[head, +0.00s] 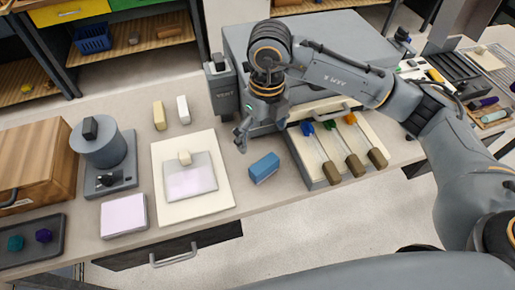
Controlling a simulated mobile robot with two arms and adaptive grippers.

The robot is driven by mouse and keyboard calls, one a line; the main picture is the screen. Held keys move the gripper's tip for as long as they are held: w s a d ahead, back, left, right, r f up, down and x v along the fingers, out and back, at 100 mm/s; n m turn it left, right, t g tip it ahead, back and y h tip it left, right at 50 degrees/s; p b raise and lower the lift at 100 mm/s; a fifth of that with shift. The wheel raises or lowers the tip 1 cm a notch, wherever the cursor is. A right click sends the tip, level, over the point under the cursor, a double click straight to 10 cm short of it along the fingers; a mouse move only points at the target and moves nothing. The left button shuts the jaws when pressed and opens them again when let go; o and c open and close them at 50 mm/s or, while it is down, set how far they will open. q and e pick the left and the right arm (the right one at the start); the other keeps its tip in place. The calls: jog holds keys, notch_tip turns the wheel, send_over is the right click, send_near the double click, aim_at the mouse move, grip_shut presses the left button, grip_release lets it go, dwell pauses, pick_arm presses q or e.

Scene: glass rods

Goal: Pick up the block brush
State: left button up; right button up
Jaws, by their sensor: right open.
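A small blue block (264,168), which looks like the block brush, lies on the bench near its front edge, right of the cream board. My right gripper (243,134) points down just behind and left of it, apart from it. Its jaws are open and I see nothing between them. My right arm reaches in from the right, above the grey machine. My left gripper is not in view.
A tray (302,155) with several wooden-handled tools stands right of the block. A cream board (222,196) with a pale sheet lies left. A grey machine (230,45) stands behind. Two small upright blocks (159,116) stand behind the board.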

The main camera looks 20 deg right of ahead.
jog(key=d, duration=0.1)
jog(key=p, duration=0.2)
send_over(264, 163)
jog(key=shift+h, duration=0.3)
jog(key=f, duration=0.6)
jog(key=shift+s+d+f, duration=0.15)
jog(key=shift+s+f, duration=0.1)
jog(key=shift+f, duration=0.1)
notch_tip(264, 163, down, 3)
jog(key=shift+w+r+p, duration=0.1)
jog(key=shift+p, duration=0.65)
notch_tip(264, 163, down, 3)
jog(key=shift+w+r+p, duration=0.1)
jog(key=shift+r+p, duration=0.05)
jog(key=shift+p, duration=0.25)
jog(key=shift+f, duration=0.45)
jog(key=c, duration=1.2)
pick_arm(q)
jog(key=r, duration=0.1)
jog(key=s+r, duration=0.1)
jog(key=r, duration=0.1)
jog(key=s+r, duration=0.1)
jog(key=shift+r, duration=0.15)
